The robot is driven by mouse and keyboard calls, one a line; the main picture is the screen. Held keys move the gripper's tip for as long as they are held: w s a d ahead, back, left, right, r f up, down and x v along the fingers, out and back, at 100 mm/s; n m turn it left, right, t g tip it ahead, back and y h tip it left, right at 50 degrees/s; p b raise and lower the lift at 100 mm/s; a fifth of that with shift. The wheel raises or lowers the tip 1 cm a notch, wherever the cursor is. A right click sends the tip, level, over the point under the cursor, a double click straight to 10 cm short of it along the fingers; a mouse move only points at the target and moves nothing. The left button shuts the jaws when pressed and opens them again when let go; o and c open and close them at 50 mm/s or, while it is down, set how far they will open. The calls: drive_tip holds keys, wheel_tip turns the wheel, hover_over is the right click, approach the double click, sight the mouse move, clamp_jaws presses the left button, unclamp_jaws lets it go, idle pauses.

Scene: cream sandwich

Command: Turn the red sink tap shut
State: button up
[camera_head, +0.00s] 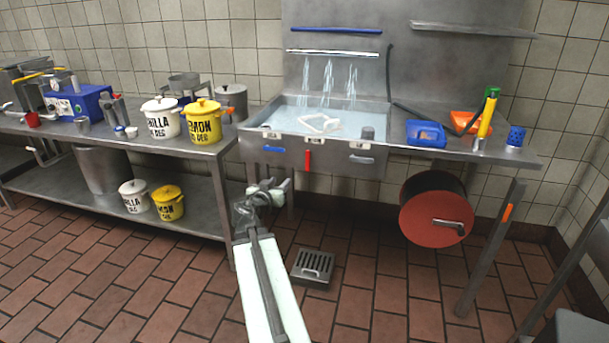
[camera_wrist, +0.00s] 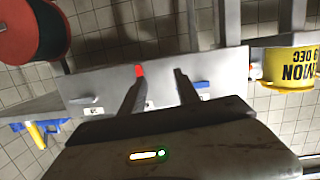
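The red tap handle (camera_head: 308,160) hangs vertically on the front panel of the steel sink (camera_head: 290,154), between two other handles that lie level. Streams of water (camera_head: 330,78) fall from the bar above into the filled basin. In the upside-down wrist view the red handle (camera_wrist: 139,72) shows at the tip of the left-hand finger; I cannot tell if they touch. My gripper (camera_head: 272,186) is low in front of the sink, below and left of the handle. In the wrist view its two fingers (camera_wrist: 158,84) are spread apart, with nothing seen held between them.
A blue handle (camera_head: 273,148) and a pale blue-grey handle (camera_head: 361,160) flank the red one. A red-ended drum (camera_head: 432,218) hangs under the counter at right. A table (camera_head: 226,150) with pots stands left. A floor drain (camera_head: 312,267) lies below.

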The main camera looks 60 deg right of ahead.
drive_tip(key=t+h, duration=0.1)
drive_tip(key=h, duration=0.1)
approach(309, 160)
drive_tip(key=x, duration=0.8)
drive_tip(key=shift+w+d+r+b, duration=0.15)
drive_tip(key=shift+w+d+b, duration=0.15)
drive_tip(key=shift+d+b, duration=0.05)
clamp_jaws()
drive_tip(key=shift+s, duration=0.2)
idle(0.4)
